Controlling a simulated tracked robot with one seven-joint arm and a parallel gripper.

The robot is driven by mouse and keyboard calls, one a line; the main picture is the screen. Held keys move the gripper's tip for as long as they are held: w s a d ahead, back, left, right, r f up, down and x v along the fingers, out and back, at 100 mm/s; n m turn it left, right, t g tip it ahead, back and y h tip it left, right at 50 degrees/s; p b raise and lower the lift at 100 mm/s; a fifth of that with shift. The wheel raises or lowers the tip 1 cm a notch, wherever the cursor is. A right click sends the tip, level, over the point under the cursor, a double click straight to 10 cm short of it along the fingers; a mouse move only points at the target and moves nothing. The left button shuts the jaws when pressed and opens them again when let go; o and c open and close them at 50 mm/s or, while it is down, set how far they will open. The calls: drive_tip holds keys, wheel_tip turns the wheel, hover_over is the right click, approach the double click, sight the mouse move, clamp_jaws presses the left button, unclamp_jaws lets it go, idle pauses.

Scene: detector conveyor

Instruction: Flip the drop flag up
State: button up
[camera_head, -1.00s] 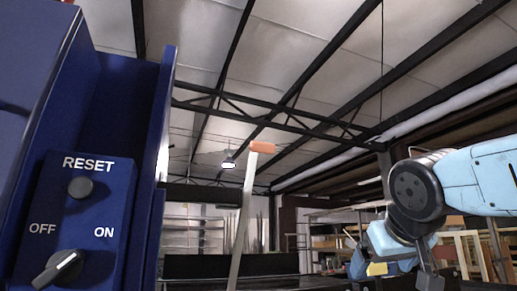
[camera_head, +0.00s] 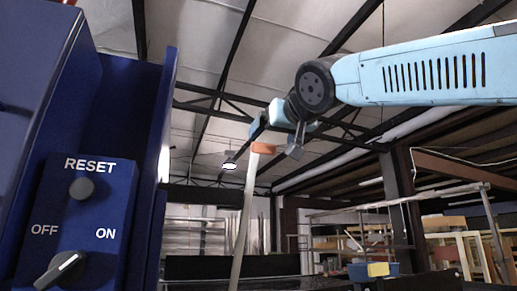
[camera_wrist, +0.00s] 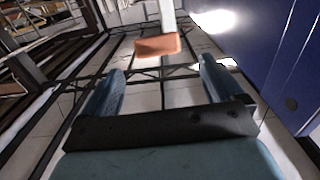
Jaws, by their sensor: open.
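The drop flag is a thin pale strip (camera_head: 243,215) with an orange tip (camera_head: 263,149), standing nearly upright and leaning slightly right in the head view. In the wrist view its orange tip (camera_wrist: 158,46) shows just beyond my fingertips, between them sideways, with the pale strip (camera_wrist: 167,15) running up out of the picture. My gripper (camera_head: 277,139) is at the height of the orange tip in the head view; its two fingers are apart. The gripper (camera_wrist: 160,75) is open and empty in the wrist view. Whether a finger touches the tip cannot be told.
A blue machine housing (camera_head: 155,140) stands at left with a RESET button (camera_head: 81,188) and an OFF/ON knob (camera_head: 60,270). Its blue side (camera_wrist: 262,45) is close on the right in the wrist view. Shelving (camera_head: 420,225) stands in the background.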

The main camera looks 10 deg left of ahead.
sight(261, 148)
drive_tip(key=x, duration=0.9)
drive_tip(key=shift+w, duration=0.25)
